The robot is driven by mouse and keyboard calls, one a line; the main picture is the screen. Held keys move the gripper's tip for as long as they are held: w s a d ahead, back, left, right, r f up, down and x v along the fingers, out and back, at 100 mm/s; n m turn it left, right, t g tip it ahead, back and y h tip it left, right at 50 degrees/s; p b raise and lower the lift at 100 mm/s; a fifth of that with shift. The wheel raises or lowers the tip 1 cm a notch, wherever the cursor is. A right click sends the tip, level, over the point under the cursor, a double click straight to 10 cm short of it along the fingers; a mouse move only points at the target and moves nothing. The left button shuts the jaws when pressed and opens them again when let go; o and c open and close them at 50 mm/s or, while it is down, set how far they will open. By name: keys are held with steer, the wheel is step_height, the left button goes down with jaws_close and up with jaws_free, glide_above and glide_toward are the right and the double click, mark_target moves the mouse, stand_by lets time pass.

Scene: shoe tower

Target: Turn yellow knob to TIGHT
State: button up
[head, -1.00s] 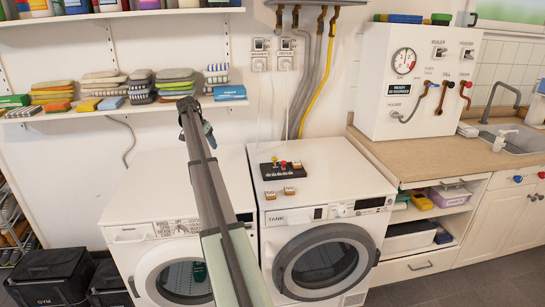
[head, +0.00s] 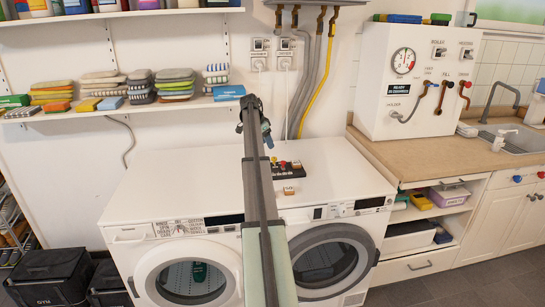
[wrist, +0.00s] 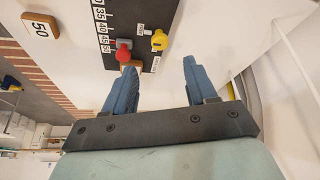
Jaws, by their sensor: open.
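The yellow knob (wrist: 159,42) sits on a black panel (wrist: 118,22) beside a red knob (wrist: 123,52). In the head view the panel (head: 318,171) lies on the right-hand washer, with the yellow knob (head: 274,160) small at its back edge and partly crowded by my arm. My gripper (wrist: 160,72) is open and empty. In the wrist view its blue fingers are apart, with the yellow knob beyond the gap between the tips. In the head view my gripper (head: 264,136) is above the washers, near the panel's back left. No TIGHT label is readable.
A beige block (wrist: 41,25) marked 50 lies by the panel. The right washer (head: 345,185) and left washer (head: 160,190) have mostly clear tops. Pipes (head: 320,75) run down the wall behind. A shelf (head: 150,107) with folded cloths is at left.

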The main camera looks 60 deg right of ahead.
mark_target(274, 158)
steer(key=x, duration=0.9)
steer(key=c, duration=1.1)
